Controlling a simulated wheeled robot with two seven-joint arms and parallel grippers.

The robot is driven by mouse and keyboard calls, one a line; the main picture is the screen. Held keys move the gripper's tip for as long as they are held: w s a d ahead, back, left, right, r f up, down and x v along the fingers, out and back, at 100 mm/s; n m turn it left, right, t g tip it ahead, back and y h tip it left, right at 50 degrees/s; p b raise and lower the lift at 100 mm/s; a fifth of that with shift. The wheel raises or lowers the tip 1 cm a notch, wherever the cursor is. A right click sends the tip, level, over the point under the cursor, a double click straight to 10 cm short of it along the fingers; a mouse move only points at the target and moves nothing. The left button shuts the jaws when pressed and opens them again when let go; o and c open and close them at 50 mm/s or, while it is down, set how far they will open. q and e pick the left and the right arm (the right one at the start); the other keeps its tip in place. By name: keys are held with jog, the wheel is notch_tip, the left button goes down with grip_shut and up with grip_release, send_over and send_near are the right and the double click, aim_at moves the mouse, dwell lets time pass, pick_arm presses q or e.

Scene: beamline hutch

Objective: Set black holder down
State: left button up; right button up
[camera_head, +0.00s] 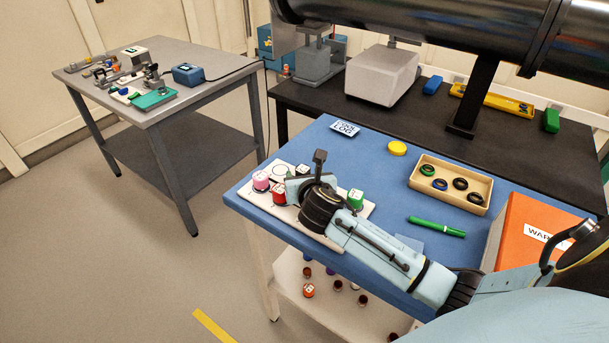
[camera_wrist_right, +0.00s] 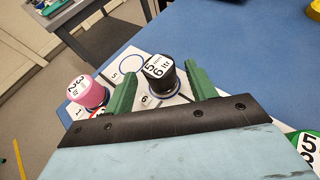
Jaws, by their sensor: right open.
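The black holder (camera_wrist_right: 158,76), with a white numbered top, shows in the right wrist view over the white numbered board (camera_wrist_right: 112,68), by the mark 6. It looks upright and seems to stand on the board. My right gripper (camera_wrist_right: 160,73) is open, with one green finger on each side of the holder. Contact with the fingers cannot be told. In the head view the right gripper (camera_head: 300,182) is over the board (camera_head: 366,209) and mostly hides the black holder. My left gripper is not in view.
Pink (camera_head: 261,181), red (camera_head: 279,195) and green (camera_head: 355,198) holders stand on the board close to the gripper. A green pen (camera_head: 437,226), a wooden tray (camera_head: 423,186) of rings and an orange box (camera_head: 515,230) are to the right. The blue tabletop's (camera_head: 365,160) back middle is mostly clear.

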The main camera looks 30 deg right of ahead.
jog(key=shift+s+a+r+p, duration=0.15)
jog(key=shift+s+r+p, duration=0.25)
jog(key=shift+p, duration=0.15)
jog(key=p+v, duration=0.8)
jog(key=v, duration=0.1)
jog(key=shift+s+a+r, duration=0.1)
jog(key=shift+s+r, duration=0.05)
jog(key=shift+s+a+r+p, duration=0.2)
jog(key=shift+s+a+p, duration=0.1)
jog(key=shift+s+p, duration=0.3)
jog(key=shift+s, duration=0.1)
jog(key=shift+s+f, duration=0.1)
